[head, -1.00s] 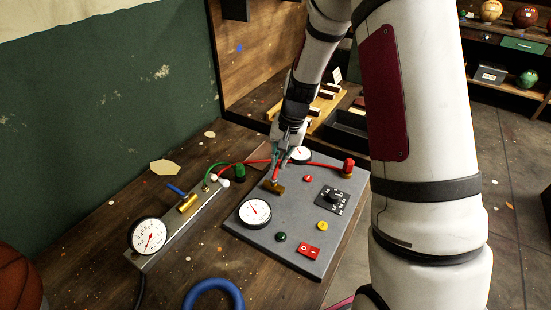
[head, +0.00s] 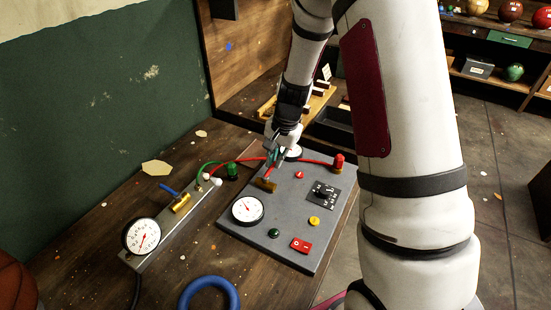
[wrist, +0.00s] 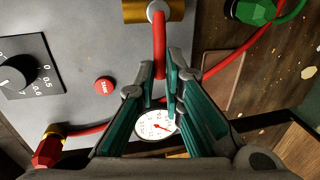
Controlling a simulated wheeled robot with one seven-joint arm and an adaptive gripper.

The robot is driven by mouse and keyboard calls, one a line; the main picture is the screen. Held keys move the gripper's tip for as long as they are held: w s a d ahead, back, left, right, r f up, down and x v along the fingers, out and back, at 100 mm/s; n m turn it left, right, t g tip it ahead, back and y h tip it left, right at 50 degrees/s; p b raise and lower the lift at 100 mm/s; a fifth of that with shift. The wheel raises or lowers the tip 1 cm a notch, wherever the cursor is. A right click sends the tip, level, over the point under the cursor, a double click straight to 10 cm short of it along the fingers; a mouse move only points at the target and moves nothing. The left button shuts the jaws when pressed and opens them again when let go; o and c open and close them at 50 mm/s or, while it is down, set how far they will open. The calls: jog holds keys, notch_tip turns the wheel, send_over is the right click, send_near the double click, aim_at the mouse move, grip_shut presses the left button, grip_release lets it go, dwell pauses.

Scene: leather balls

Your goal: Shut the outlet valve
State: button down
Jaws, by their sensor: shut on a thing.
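A brass valve (head: 265,185) with a red lever (head: 267,173) sits on the grey panel. In the wrist view the brass body (wrist: 152,9) is at the top and the red lever (wrist: 159,45) runs down from it between my fingers. My gripper (head: 273,159) is shut on this red lever, and its teal-padded fingers (wrist: 160,78) flank the lever's end. The lever points away from the body, toward the back of the panel. A second brass valve (head: 182,203) with a blue lever (head: 169,189) sits on a metal rail to the left. No label tells which is the outlet.
A red hose crosses behind the valve. A blue ring (head: 209,282) lies on the table in front.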

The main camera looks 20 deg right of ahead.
jog(key=c, duration=1.7)
grip_release()
jog(key=r, duration=0.4)
jog(key=s+d+r, duration=0.1)
jog(key=r, duration=0.2)
jog(key=s+r, duration=0.1)
jog(key=r, duration=0.3)
jog(key=shift+d+r, duration=0.25)
jog(key=shift+r, duration=0.1)
jog(key=s+a+r+n+t, duration=0.2)
jog(key=s+a+r+n, duration=0.4)
jog(key=s+r, duration=0.6)
jog(key=s+r+n, duration=0.1)
jog(key=s, duration=0.3)
jog(key=s+a+r+n+t, duration=0.1)
jog(key=s+n, duration=0.1)
jog(key=s, duration=0.2)
jog(key=s+a+n+h, duration=0.1)
jog(key=s+n, duration=0.1)
jog(key=s, duration=0.2)
jog(key=shift+s+r, duration=0.3)
jog(key=shift+r, duration=0.1)
